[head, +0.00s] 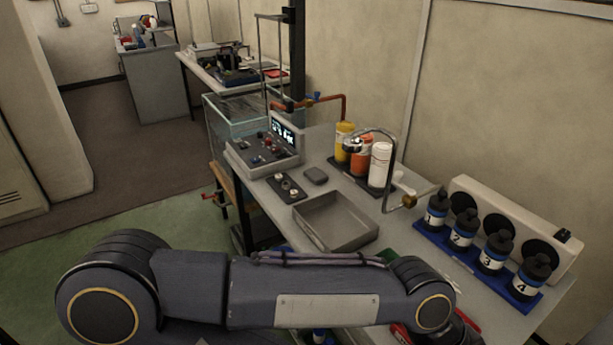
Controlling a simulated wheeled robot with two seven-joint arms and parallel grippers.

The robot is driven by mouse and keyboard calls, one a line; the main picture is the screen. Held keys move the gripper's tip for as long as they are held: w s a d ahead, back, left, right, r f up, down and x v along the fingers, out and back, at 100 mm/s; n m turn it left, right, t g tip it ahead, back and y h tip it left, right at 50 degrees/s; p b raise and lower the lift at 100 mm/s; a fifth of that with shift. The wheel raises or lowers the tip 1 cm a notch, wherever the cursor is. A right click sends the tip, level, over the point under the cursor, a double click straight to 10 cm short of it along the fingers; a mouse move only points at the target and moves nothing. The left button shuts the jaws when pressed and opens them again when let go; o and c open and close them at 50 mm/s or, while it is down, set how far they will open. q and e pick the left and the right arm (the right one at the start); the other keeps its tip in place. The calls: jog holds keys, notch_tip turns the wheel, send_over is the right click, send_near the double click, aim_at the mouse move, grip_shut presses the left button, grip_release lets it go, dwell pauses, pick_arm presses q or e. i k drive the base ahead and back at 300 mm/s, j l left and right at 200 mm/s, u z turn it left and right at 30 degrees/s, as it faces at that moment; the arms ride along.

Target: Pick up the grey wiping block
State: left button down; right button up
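A small dark grey block (315,175), which looks like the wiping block, lies flat on the light grey bench top, between the control box and the bottles. It sits just behind the open grey tray (336,244) and is apart from it. One of my arms crosses the bottom of the head view from the left, in front of the bench. Its far end bends down out of the picture at the lower right. Neither gripper's fingers show, and nothing touches the block.
A control box (264,150) and a small knob panel (286,188) stand left of the block. Yellow, orange and white bottles (380,164) and a curved pipe (391,150) stand right. Numbered black bottles sit in a blue rack (436,240) further right. A glass tank (236,122) is behind.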

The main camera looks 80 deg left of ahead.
aim_at(316, 175)
jog(key=u, duration=2.7)
